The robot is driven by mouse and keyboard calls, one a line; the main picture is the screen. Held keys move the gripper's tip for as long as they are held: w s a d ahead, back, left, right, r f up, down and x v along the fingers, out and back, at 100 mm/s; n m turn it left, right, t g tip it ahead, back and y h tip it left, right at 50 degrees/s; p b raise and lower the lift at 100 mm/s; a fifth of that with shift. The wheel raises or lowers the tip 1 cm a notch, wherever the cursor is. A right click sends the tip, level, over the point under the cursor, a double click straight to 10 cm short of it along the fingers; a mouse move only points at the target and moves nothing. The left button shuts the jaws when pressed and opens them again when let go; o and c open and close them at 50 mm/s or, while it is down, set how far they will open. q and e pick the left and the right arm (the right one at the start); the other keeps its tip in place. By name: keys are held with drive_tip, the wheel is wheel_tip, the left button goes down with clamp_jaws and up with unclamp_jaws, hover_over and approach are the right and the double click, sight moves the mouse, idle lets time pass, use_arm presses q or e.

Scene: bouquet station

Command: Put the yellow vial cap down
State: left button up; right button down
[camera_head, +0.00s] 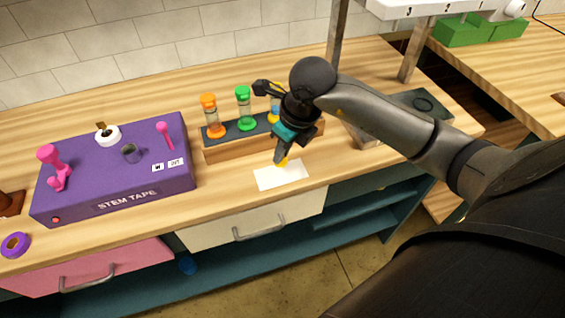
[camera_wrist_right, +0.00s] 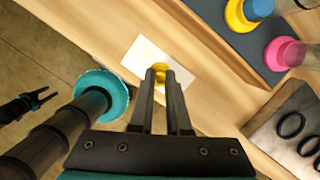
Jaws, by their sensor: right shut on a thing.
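The yellow vial cap (camera_wrist_right: 160,68) is between the fingertips of my right gripper (camera_wrist_right: 160,74), which is shut on it. In the head view the cap (camera_head: 283,162) shows at the fingertips, at the back edge of the white card (camera_head: 282,177). I cannot tell whether it touches the card. The card lies on the wooden counter in front of the vial rack (camera_head: 222,152). My left gripper (camera_wrist_right: 42,98) appears small at the left of the wrist view, over the floor, its fingers apart and empty. It is not in the head view.
The rack holds vials with an orange cap (camera_head: 208,101) and a green cap (camera_head: 243,93); my right arm hides part of it. A purple box (camera_head: 115,190) stands to the left. The counter's front edge is just before the card. Bare counter lies left of the card.

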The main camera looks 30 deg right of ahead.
sight(283, 161)
drive_tip(key=shift+f, duration=2)
drive_tip(key=shift+f+b, duration=0.1)
drive_tip(key=shift+b, duration=0.2)
drive_tip(key=shift+f, duration=0.15)
drive_tip(key=c, duration=0.9)
unclamp_jaws()
drive_tip(key=shift+r, duration=0.2)
drive_tip(key=shift+r, duration=0.35)
drive_tip(key=p+v, duration=0.1)
drive_tip(key=v, duration=1)
drive_tip(key=shift+r, duration=0.2)
drive_tip(key=shift+s, duration=0.15)
